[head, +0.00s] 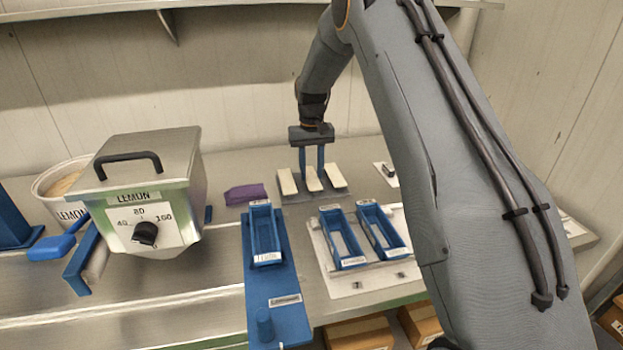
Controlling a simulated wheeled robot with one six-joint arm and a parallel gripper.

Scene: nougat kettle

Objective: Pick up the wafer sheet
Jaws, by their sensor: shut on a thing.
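Three pale wafer sheets stand side by side on a grey holder (300,197) at the back of the bench: a left one (287,182), a middle one (313,184) and a right one (337,178). My gripper (312,176) reaches down from above, one blue finger on each side of the middle wafer sheet, and is shut on it. The middle sheet's lower edge is too small to tell whether it touches the holder.
A steel kettle (180,170) labelled LEMON, with a dial, stands at the left by a white tub (50,184). A purple cloth-like item (245,194) lies left of the wafers. Blue moulds (252,235) (335,220) (371,214) stand in front. A shelf (110,9) runs above.

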